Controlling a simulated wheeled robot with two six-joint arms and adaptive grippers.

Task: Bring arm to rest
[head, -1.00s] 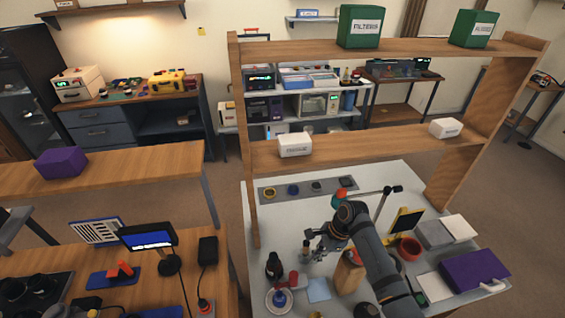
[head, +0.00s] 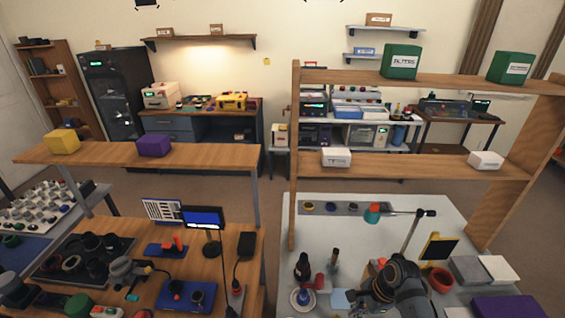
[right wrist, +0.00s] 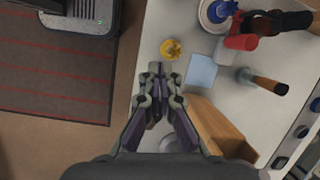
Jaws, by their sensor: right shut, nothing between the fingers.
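My right arm (head: 393,284) is folded back over the front of the white bench (head: 450,215) in the head view. Its gripper is out of sight there, below or behind the arm. In the right wrist view my right gripper (right wrist: 158,72) is shut and empty, with its fingertips together. It appears above the bench near its edge, just below a small yellow round part (right wrist: 172,49) and left of a blue square pad (right wrist: 201,71). A wooden block (right wrist: 222,130) lies right of the fingers.
A dark-handled tool (head: 334,259) stands on the bench beside a dark bottle (head: 303,266) and a red cylinder (head: 320,282). A striped floor mat (right wrist: 60,80) lies beside the bench.

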